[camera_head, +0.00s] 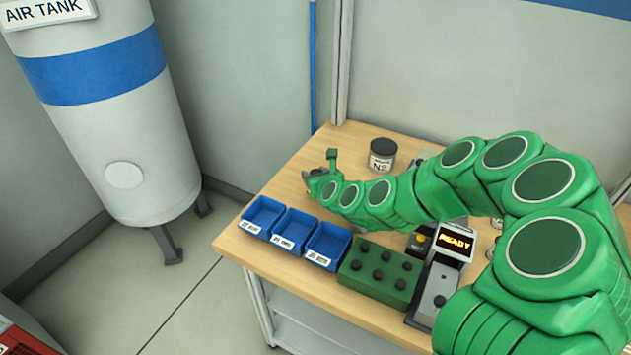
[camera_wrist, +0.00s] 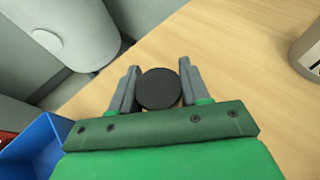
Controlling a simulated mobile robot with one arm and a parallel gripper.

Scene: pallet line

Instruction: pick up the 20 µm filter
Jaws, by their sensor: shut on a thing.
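My gripper (camera_wrist: 159,90) is shut on a dark round disc-topped piece (camera_wrist: 159,88), with one grey finger on each side of it. No label on this piece shows, so I cannot tell its micron size. In the head view my gripper (camera_head: 312,178) is at the far left part of the bench, behind the blue bins, and the held piece is hard to make out there. Three blue bins (camera_head: 250,226) with white labels stand in a row at the bench's front left. Their label text is too small to read surely.
A jar labelled N2 (camera_head: 382,158) stands at the back of the wooden bench (camera_head: 300,158). A green block with several dark knobs (camera_head: 372,283) and a device reading READY (camera_head: 452,246) are right of the bins. An air tank (camera_head: 115,110) stands left of the bench.

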